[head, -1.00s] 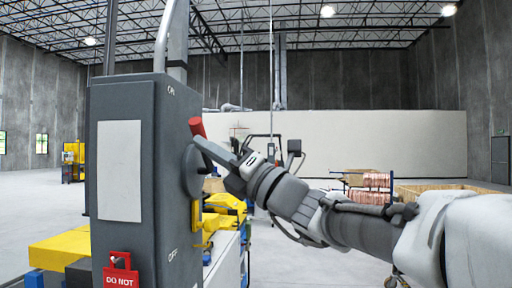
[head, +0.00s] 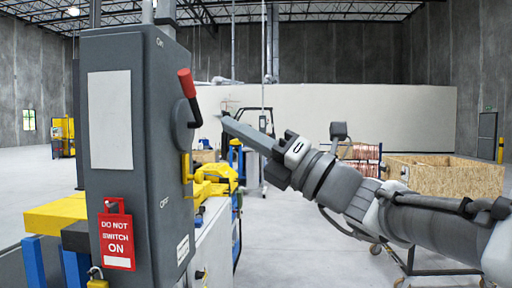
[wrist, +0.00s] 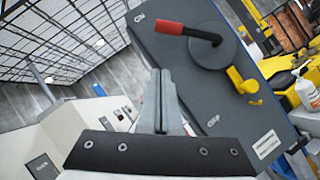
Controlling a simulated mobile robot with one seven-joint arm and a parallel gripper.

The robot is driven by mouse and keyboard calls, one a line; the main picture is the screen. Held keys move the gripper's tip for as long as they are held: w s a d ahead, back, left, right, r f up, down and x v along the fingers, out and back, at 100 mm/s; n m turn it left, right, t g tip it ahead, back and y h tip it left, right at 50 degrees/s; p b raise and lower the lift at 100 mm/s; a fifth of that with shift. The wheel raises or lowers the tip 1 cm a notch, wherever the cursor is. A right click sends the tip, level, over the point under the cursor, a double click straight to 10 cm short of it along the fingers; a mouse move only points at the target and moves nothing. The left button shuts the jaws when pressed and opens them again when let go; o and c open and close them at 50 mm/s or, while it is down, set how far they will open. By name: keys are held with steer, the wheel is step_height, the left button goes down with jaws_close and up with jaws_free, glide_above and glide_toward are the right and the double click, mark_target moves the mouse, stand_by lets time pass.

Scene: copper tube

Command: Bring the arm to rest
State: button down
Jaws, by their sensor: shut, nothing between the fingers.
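My gripper (head: 226,119) is shut and empty in the head view, its fingers pointing left toward the side of a dark grey switch box. It also shows in the wrist view (wrist: 160,75), with the two fingers pressed together. The switch box (head: 160,190) stands upright at the left. Its lever has a red handle (head: 186,82) that points up toward the ON mark; in the wrist view the red handle (wrist: 172,28) also lies toward ON. A visible gap separates my fingertips from the lever.
A red "do not switch on" tag (head: 117,240) hangs on the box front, above a yellow padlock (head: 97,283). A yellow hasp (head: 187,168) sits on the box side. A wooden crate (head: 445,178) and a cart with copper-coloured tubes (head: 358,152) stand behind my arm. Open floor lies beyond.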

steer(key=s+f+n+g+h, duration=0.3)
steer(key=s+f+n+h, duration=0.2)
steer(key=f+n, duration=0.45)
steer(key=s+f+n+g+h, duration=0.2)
steer(key=s+f+n+h, duration=0.4)
steer(key=f, duration=0.7)
steer(key=s+d+f+n+h, duration=0.2)
steer(key=d+f+n+h, duration=0.2)
steer(key=d+f+n, duration=0.2)
steer(key=s+d+f+n+h, duration=0.3)
steer(key=d+f+n+h, duration=0.2)
steer(key=d+n, duration=0.6)
step_height(320, 180, down, 2)
steer(key=shift+s+d+f, duration=0.1)
steer(key=shift+s+d, duration=0.2)
steer(key=shift+d, duration=0.15)
